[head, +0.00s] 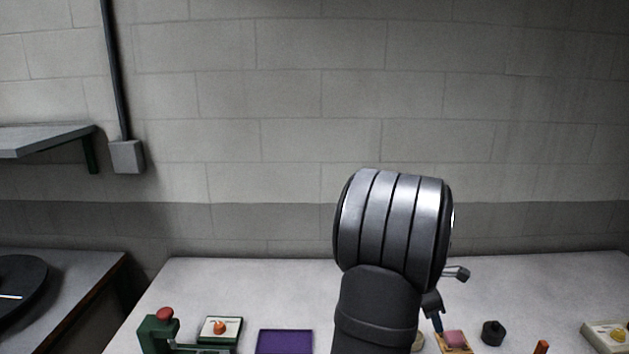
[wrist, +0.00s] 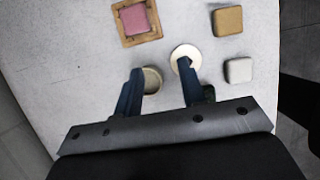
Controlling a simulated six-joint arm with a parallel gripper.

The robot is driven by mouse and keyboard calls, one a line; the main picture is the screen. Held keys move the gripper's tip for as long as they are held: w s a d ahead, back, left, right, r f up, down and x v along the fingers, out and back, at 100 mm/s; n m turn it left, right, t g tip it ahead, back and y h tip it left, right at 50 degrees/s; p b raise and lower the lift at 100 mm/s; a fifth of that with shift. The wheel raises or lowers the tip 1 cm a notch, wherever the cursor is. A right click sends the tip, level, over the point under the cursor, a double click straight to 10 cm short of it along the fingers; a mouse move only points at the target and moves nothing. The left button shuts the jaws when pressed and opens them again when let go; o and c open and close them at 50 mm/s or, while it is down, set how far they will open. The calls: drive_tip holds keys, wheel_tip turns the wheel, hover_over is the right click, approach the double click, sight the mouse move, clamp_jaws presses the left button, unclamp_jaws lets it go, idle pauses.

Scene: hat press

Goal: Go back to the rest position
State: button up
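My gripper (wrist: 160,72) shows in the wrist view with its two dark blue fingers well apart and nothing held between them. It is above the pale table (wrist: 70,75).
Wrist view: a pink block in a wooden tray (wrist: 122,20), a tan block (wrist: 228,20) and a beige block (wrist: 238,70). Head view: a green press (head: 157,334), a white box (head: 230,325), a purple mat (head: 285,342), a black knob (head: 493,333) and a white tray (head: 592,332). The table's back is mostly clear.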

drive_tip(key=w+a+f, duration=0.2)
drive_tip(key=w, duration=0.1)
drive_tip(key=w+a+f, duration=0.1)
drive_tip(key=shift+w+f, duration=0.15)
drive_tip(key=shift+f, duration=0.05)
drive_tip(key=shift+d+f, duration=0.1)
drive_tip(key=shift+f, duration=0.75)
